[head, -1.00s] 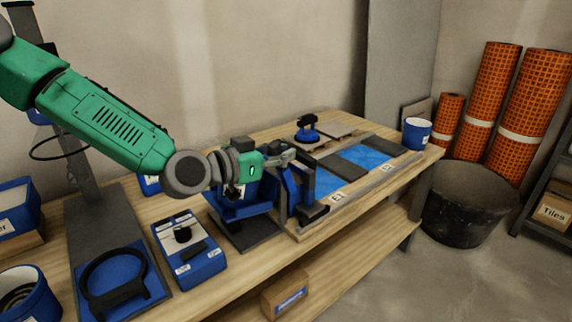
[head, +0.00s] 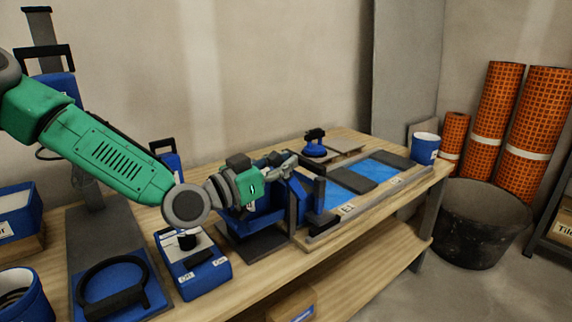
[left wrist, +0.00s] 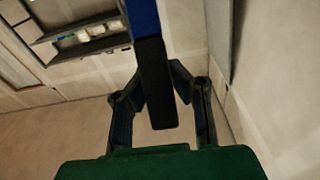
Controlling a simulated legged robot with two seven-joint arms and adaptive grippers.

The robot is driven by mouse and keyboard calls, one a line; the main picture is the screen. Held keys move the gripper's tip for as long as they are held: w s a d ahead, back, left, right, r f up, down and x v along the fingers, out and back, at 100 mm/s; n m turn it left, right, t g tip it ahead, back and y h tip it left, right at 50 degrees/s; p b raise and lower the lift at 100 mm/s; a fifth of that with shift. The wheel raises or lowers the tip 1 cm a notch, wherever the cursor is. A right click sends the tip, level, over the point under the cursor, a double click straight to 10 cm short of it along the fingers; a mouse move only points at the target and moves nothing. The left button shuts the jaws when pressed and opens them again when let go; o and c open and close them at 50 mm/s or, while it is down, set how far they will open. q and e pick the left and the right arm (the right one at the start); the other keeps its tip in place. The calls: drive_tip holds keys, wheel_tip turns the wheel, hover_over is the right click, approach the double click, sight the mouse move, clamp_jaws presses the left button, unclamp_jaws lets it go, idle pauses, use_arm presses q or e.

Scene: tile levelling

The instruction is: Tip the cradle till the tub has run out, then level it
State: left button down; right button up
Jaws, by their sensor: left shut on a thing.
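My left gripper (head: 288,165) is at the cradle on the bench, in the middle of the head view. In the left wrist view its two fingers (left wrist: 160,92) are closed about a black grip (left wrist: 154,85) on the end of a blue bar (left wrist: 144,18). The cradle's blue tub (head: 252,224) sits over a dark base plate (head: 258,246), partly hidden by my wrist and gripper. The tub's inside and contents are hidden, and its exact tilt is hard to tell. My right gripper is not in view.
Right of the cradle lies a tray with a blue bed (head: 348,179) and dark tiles (head: 377,171). A blue suction lifter (head: 315,148) and a blue-white bucket (head: 426,148) stand behind. A blue switch box (head: 197,275) stands at front left. A black tub (head: 478,225) is on the floor.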

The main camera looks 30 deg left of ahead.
use_arm(q)
drive_tip(key=shift+s+f, duration=0.15)
drive_tip(key=shift+f, duration=0.3)
drive_tip(key=c, duration=1.5)
unclamp_jaws()
drive_tip(key=shift+o, duration=0.5)
drive_tip(key=shift+a+r, duration=0.15)
drive_tip(key=shift+a, duration=0.05)
drive_tip(key=v, duration=0.7)
drive_tip(key=shift+s+a, duration=0.15)
drive_tip(key=shift+a, duration=0.05)
